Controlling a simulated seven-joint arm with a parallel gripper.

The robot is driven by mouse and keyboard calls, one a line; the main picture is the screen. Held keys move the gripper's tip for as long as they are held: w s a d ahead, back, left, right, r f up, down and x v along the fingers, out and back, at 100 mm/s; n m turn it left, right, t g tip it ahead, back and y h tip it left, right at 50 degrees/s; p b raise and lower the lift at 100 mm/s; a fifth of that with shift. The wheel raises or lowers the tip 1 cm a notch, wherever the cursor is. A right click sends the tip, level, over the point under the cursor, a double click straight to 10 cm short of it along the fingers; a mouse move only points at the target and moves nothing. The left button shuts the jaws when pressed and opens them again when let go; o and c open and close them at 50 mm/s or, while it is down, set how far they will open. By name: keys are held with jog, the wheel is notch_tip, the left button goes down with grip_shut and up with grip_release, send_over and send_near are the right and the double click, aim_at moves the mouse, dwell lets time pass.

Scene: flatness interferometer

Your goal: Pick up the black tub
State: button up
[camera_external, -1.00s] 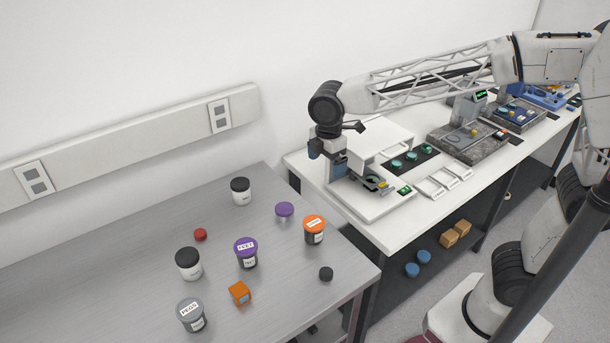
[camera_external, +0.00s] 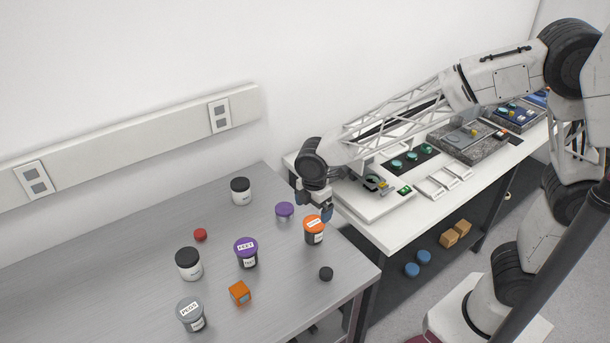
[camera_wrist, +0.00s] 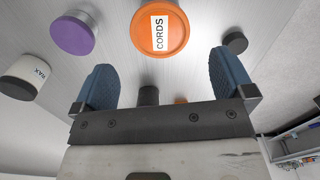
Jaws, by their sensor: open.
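The small, low black tub (camera_external: 326,274) stands near the right front edge of the grey metal table. In the wrist view the black tub (camera_wrist: 235,42) shows at the upper right, beyond the right fingertip. My gripper (camera_external: 324,214) is over the table's right part, just above and behind the orange-lidded jar, up and back from the black tub. In the wrist view my gripper (camera_wrist: 158,86) has its two blue fingers wide apart, with nothing held between them. A dark shape and a sliver of orange show past the gripper's plate, mostly hidden.
The orange-lidded CORDS jar (camera_external: 314,230) stands close to the black tub. A purple-lidded tub (camera_external: 284,210), purple-lidded jar (camera_external: 246,252), orange box (camera_external: 239,293) and black-lidded white jar (camera_external: 241,191) are also on the table (camera_external: 110,270). The surface just around the black tub is clear.

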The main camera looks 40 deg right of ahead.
aim_at(313, 223)
jog(key=shift+f, duration=0.85)
jog(key=shift+f, duration=0.1)
jog(key=shift+f, duration=1.2)
jog(key=shift+f, duration=0.1)
jog(key=shift+f, duration=2.5)
jog(key=shift+c, duration=0.3)
jog(key=c, duration=0.8)
